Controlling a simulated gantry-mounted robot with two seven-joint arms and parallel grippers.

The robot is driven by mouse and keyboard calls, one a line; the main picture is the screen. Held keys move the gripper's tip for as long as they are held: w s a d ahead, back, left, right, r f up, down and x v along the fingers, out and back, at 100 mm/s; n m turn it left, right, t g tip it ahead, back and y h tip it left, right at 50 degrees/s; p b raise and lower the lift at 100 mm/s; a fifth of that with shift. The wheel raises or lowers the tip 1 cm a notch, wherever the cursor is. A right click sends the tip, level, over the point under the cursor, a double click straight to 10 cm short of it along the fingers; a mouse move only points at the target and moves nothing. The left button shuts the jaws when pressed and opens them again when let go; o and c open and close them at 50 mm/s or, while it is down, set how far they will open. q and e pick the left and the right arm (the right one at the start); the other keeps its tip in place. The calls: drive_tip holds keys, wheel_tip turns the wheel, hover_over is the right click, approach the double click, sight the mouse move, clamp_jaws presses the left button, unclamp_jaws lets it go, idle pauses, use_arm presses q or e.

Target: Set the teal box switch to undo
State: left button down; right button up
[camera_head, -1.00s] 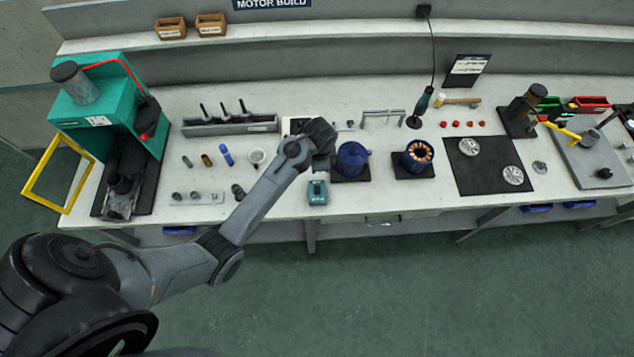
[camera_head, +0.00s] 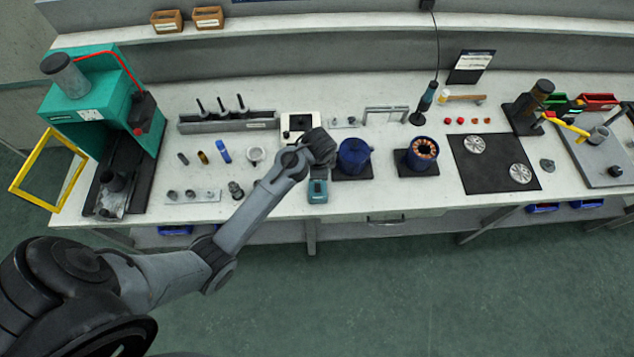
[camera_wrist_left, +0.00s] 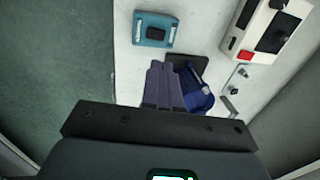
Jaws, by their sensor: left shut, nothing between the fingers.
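The small teal box (camera_head: 317,192) sits at the front edge of the bench. In the left wrist view the teal box (camera_wrist_left: 140,29) shows a dark switch (camera_wrist_left: 156,33) on its top face. I cannot read any marking or tell which way the switch is set. My left gripper (camera_wrist_left: 163,68) is shut and empty, its fingers together. It is near the teal box, apart from it in the wrist view. In the head view the left wrist hangs just behind the box and hides the gripper's fingertips. My right gripper is not in view.
A blue motor housing (camera_head: 354,155) stands right of my wrist, with a copper-wound blue stator (camera_head: 421,152) beyond it. A white box with a red button (camera_wrist_left: 268,30) lies behind the teal box. Small parts stand to the left. The floor in front is clear.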

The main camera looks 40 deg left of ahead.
sight(317, 185)
use_arm(q)
drive_tip(key=f, duration=0.4)
drive_tip(key=w+a+f, duration=0.1)
drive_tip(key=f, duration=0.7)
drive_tip(key=shift+w+a+f+b, duration=0.3)
drive_tip(key=shift+w+a+b, duration=0.05)
drive_tip(key=shift+b, duration=0.05)
